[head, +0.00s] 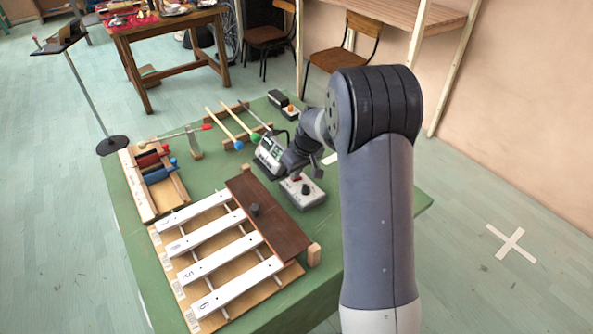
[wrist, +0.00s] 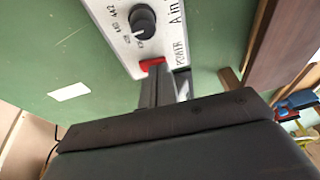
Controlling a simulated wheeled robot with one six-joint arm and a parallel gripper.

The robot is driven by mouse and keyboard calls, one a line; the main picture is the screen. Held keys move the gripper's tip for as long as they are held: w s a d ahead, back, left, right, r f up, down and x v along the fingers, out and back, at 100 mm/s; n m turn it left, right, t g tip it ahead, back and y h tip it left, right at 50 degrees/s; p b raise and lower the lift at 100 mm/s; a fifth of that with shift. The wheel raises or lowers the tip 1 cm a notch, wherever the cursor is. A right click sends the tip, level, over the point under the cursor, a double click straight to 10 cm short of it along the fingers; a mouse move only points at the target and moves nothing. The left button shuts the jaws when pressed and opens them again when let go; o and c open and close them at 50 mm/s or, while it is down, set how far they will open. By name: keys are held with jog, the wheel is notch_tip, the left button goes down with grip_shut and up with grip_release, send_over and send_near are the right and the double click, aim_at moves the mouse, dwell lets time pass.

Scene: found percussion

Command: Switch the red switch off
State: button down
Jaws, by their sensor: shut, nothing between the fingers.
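The red switch (wrist: 152,64) sits on a light grey panel box (wrist: 120,25), beside a black dial (wrist: 142,18) and the printed word "POWER". In the wrist view my gripper (wrist: 160,75) is shut, with its fingertips right at the switch's near edge. I cannot tell whether they touch it. In the head view the box (head: 311,199) stands on the green table, with a small red spot on top, and my gripper (head: 297,176) is just above it. The fingers partly hide the switch, and its on or off position is not clear.
A xylophone with white bars (head: 232,257) and a brown board (head: 268,222) lies just left of the box. A grey device with a display (head: 269,155) stands close behind it. Mallets (head: 231,124) lie farther back. The green table's right corner (head: 412,200) is clear.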

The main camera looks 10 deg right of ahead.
aim_at(299, 179)
jog(key=shift+s+a+f+h+b, duration=0.2)
jog(key=shift+a+f+h+b, duration=0.1)
jog(key=shift+f+h+b, duration=0.2)
jog(key=shift+r+t, duration=0.1)
jog(key=shift+t, duration=0.2)
jog(key=shift+d, duration=0.15)
jog(key=shift+w+d, duration=0.15)
jog(key=shift+d, duration=0.55)
jog(key=r+p, duration=0.3)
jog(key=r, duration=0.2)
jog(key=shift+a+r+p, duration=0.2)
jog(key=shift+r+p, duration=0.05)
jog(key=shift+p, duration=0.1)
jog(key=b+v, duration=0.1)
jog(key=v, duration=0.8)
jog(key=shift+s+a, duration=0.25)
jog(key=shift+a, duration=0.45)
